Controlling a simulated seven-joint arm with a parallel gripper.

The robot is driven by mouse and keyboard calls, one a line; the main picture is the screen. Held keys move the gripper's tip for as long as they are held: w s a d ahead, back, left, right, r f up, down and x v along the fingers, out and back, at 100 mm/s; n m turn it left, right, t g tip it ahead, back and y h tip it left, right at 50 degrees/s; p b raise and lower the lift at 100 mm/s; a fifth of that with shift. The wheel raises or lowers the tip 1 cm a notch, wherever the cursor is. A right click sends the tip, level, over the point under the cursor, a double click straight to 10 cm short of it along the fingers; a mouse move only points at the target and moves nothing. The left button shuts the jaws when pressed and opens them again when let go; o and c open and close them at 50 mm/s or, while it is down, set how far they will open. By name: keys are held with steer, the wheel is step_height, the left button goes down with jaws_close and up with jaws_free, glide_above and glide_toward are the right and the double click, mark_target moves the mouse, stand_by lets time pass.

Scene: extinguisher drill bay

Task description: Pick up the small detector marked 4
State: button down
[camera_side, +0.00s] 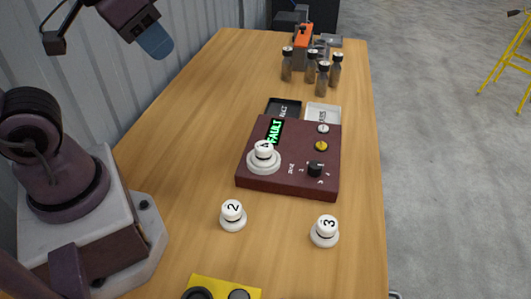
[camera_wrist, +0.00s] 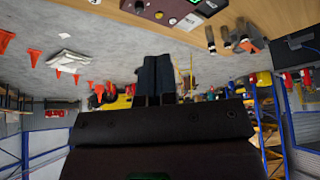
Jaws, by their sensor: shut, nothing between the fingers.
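A small white round detector (camera_side: 263,158) sits on the left of the maroon panel (camera_side: 287,185); its dark mark looks like a 4, partly hard to read. White detectors marked 2 (camera_side: 233,217) and 3 (camera_side: 325,233) stand on the bench in front of the panel. My gripper (camera_side: 155,42) is high at the upper left, well away from the detectors. In the wrist view my gripper's dark fingers (camera_wrist: 157,75) are together and empty. That view shows part of the panel (camera_wrist: 170,8) at its top edge, with a white round part (camera_wrist: 190,21) on it.
The panel has a lit FAULT display (camera_side: 275,131), a black knob (camera_side: 315,169) and two small round buttons. Behind it are a black tray (camera_side: 284,107) and a white tray (camera_side: 322,112). Several grey bottles (camera_side: 323,82) stand farther back. A yellow plate (camera_side: 225,284) lies at the near edge.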

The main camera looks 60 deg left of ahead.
steer(key=c, duration=1.8)
jaws_free()
steer(key=o, duration=1.3)
steer(key=shift+d, duration=0.1)
